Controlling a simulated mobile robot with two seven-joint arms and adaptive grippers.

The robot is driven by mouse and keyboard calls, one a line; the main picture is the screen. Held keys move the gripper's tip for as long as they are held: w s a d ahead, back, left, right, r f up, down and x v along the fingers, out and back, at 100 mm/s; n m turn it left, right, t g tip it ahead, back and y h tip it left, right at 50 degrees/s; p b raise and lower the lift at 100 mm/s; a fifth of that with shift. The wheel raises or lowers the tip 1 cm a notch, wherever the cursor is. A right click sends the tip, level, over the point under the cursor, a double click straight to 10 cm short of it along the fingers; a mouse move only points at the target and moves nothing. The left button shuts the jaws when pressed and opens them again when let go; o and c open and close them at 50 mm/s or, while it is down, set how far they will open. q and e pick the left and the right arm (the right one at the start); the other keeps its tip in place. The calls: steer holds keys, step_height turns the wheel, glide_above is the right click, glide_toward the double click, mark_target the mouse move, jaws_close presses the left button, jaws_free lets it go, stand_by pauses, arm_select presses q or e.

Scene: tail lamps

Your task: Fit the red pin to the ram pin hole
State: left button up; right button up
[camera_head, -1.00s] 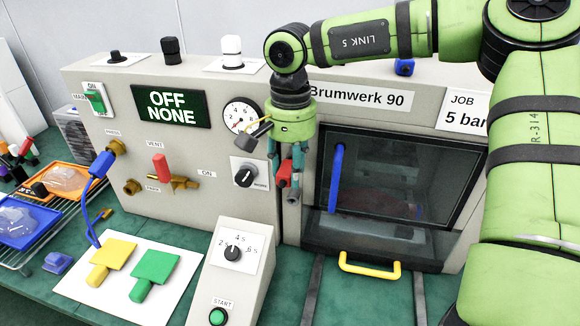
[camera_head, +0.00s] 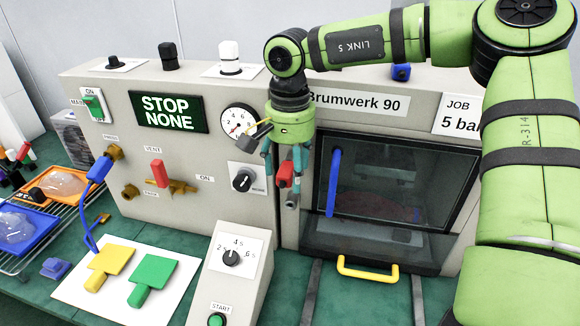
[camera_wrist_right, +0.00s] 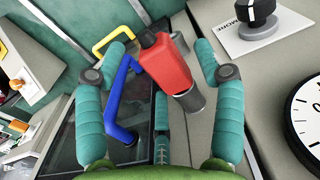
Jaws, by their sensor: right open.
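A red block with a grey cylindrical end, apparently the red pin (camera_head: 285,171), is at the machine front, left of the glass door. In the right wrist view the red pin (camera_wrist_right: 168,62) lies between the two teal fingers of my right gripper (camera_wrist_right: 160,50), with space on both sides. In the head view my right gripper (camera_head: 283,160) hangs in front of the machine, fingers either side of the red piece. It is open. I cannot make out the ram pin hole, nor whether the pin sits in anything. My left gripper is not in view.
The glass door (camera_head: 395,180) has a blue bar (camera_head: 335,182) and a yellow handle (camera_head: 368,268) below it. A mode knob (camera_head: 243,180) and gauge (camera_head: 237,122) are left of the gripper. A sloped start box (camera_head: 228,270) stands in front. Yellow and green tags (camera_head: 150,282) lie on white card.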

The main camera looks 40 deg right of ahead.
step_height(320, 180, up, 12)
stand_by(0.6)
